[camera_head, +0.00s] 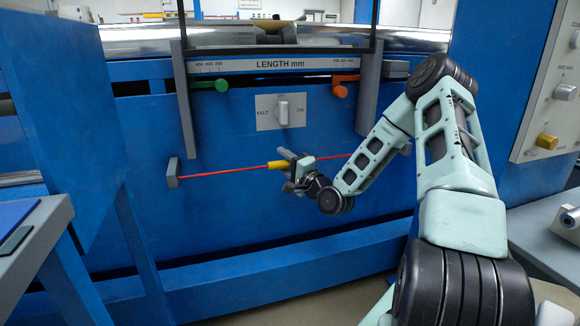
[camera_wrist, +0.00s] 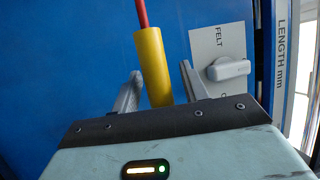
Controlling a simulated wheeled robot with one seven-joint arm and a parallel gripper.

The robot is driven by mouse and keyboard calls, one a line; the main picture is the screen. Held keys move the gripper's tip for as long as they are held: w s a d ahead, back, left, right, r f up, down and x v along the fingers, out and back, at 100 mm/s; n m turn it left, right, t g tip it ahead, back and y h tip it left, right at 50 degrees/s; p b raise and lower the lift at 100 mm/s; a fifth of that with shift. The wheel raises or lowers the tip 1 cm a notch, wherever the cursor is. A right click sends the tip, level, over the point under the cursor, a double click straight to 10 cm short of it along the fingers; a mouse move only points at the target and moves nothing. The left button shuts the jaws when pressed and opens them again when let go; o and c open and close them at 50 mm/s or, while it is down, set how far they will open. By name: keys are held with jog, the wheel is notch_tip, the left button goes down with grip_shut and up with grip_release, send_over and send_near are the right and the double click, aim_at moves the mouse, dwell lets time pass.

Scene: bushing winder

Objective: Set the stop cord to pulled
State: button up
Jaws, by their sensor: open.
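The stop cord is a red cord (camera_head: 220,173) strung across the front of the blue machine, with a yellow sleeve (camera_head: 279,164) on it. In the wrist view the red cord (camera_wrist: 142,14) enters the yellow sleeve (camera_wrist: 152,66) from the top. My gripper (camera_head: 285,168) is at the sleeve, and its fingers also show in the wrist view (camera_wrist: 160,86). The fingers are open, one on each side of the sleeve's lower part, with visible gaps. The sleeve's lower end is hidden behind my gripper's body. The cord's left end meets a grey bracket (camera_head: 173,173).
Above the cord is a FELT switch plate (camera_head: 266,112) with a grey knob (camera_head: 283,109), close to my gripper. Higher up is a LENGTH mm scale (camera_head: 280,64) with a green lever (camera_head: 221,85) and an orange lever (camera_head: 340,91). A blue panel (camera_head: 60,110) juts out at left.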

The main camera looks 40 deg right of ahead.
jog(key=s+f+p, duration=0.3)
jog(key=s, duration=1.4)
jog(key=shift+a+p, duration=0.4)
jog(key=shift+f, duration=0.1)
jog(key=w+a+f+n+g+y, duration=0.3)
jog(key=w+a+n+g+y, duration=0.3)
jog(key=a+n, duration=0.4)
jog(key=a+n+g+h, duration=0.1)
jog(key=a+n+g, duration=0.55)
jog(key=a, duration=0.65)
jog(key=s+a+r+n+g+h, duration=0.1)
jog(key=s+a+r+n+g, duration=0.3)
jog(key=s, duration=0.4)
jog(key=s+a+r+n+g+h, duration=0.1)
jog(key=s+a+r+n, duration=0.1)
jog(key=s+a+r, duration=0.4)
jog(key=s+a+r+n+g+h, duration=0.1)
jog(key=s+a+r+n+g, duration=0.15)
jog(key=s+a, duration=0.55)
notch_tip(320, 180, up, 36)
jog(key=s+d+p, duration=0.1)
jog(key=d+p, duration=0.1)
jog(key=p, duration=3.5)
jog(key=shift+s+f, duration=0.25)
jog(key=shift+s, duration=0.1)
